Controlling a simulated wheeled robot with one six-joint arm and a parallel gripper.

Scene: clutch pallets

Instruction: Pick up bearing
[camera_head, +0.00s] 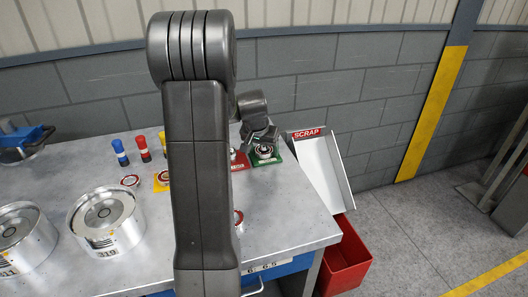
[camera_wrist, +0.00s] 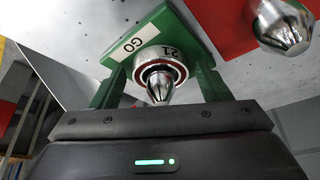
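My arm hides the middle of the table in the head view.
Another metal peg (camera_wrist: 284,24) stands on a red plate beside the green one. A white SCRAP chute (camera_head: 322,165) and red bin (camera_head: 345,262) are at the right. Blue, red and yellow-topped cylinders (camera_head: 144,148), loose bearings (camera_head: 130,181) and large metal drums (camera_head: 105,218) are on the left.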

